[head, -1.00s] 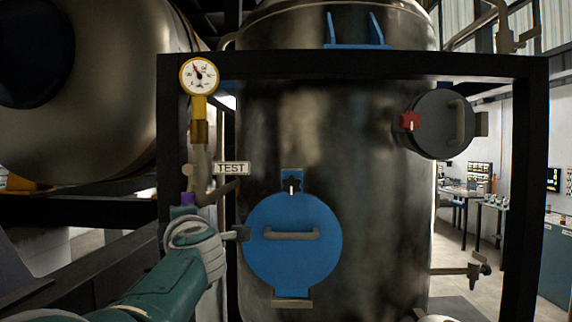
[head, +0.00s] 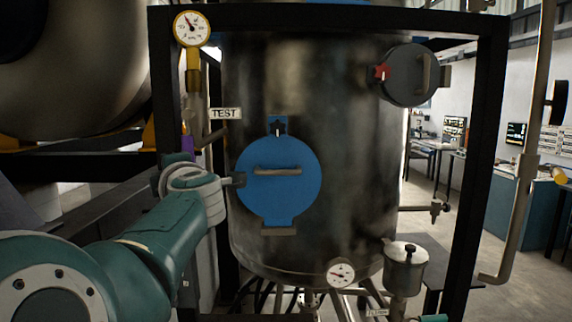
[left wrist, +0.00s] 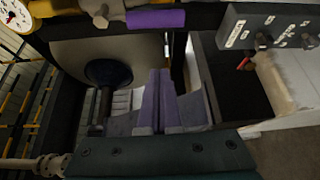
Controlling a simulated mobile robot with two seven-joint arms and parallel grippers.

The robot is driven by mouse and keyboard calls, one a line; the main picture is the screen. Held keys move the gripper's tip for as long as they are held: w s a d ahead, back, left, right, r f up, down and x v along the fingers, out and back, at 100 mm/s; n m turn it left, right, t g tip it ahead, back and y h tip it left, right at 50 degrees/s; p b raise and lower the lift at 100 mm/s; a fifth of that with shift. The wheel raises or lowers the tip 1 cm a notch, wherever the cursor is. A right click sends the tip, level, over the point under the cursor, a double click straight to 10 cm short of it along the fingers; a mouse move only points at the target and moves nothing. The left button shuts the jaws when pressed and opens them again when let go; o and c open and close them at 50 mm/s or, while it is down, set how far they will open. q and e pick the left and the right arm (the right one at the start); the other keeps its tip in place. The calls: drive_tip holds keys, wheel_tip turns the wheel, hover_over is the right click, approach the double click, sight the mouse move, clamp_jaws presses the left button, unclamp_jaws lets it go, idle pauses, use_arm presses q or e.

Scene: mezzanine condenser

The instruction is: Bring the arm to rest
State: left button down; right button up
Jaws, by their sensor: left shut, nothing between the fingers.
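My left arm (head: 150,250) comes in from the left in the head view, its wrist beside the blue round cover (head: 278,185) on the steel vessel (head: 330,120). My left gripper's fingers are hidden or unclear there. In the left wrist view the purple fingers of my left gripper (left wrist: 159,82) are together, with nothing between them. A separate purple handle (left wrist: 155,18) shows above them, apart from the fingertips in the picture. A purple part (head: 187,143) also shows above my wrist in the head view.
A black frame (head: 325,18) surrounds the vessel. A dial gauge (head: 193,28) and a TEST sign (head: 225,114) are near its left post. A grey canister (head: 405,268) and a lower gauge (head: 341,272) sit bottom right. Open floor (head: 428,190) lies beyond the frame.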

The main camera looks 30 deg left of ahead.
idle(0.5)
use_arm(q)
drive_tip(key=w+d+m+t+h, duration=0.2)
drive_tip(key=d+m+t+h, duration=1)
drive_tip(key=m, duration=0.7)
drive_tip(key=s+d+f+m+g+h, duration=0.55)
drive_tip(key=d+f+m, duration=0.25)
drive_tip(key=d, duration=0.3)
drive_tip(key=s+d+f+m+g+y, duration=0.1)
drive_tip(key=s+d+f+m+g, duration=0.2)
drive_tip(key=s, duration=0.5)
drive_tip(key=s+f+m+g, duration=0.1)
drive_tip(key=s+f+g, duration=0.25)
drive_tip(key=s, duration=0.55)
drive_tip(key=s+d+f+m+g+y, duration=0.1)
drive_tip(key=s+d+f+m+g, duration=0.15)
drive_tip(key=s+g, duration=0.4)
wheel_tip(320, 180, up, 18)
drive_tip(key=s+t+p, duration=0.1)
drive_tip(key=s+p, duration=0.1)
drive_tip(key=p, duration=1.7)
drive_tip(key=shift+s+a+r+n, duration=0.25)
drive_tip(key=shift+a+n, duration=0.1)
drive_tip(key=shift+a, duration=0.05)
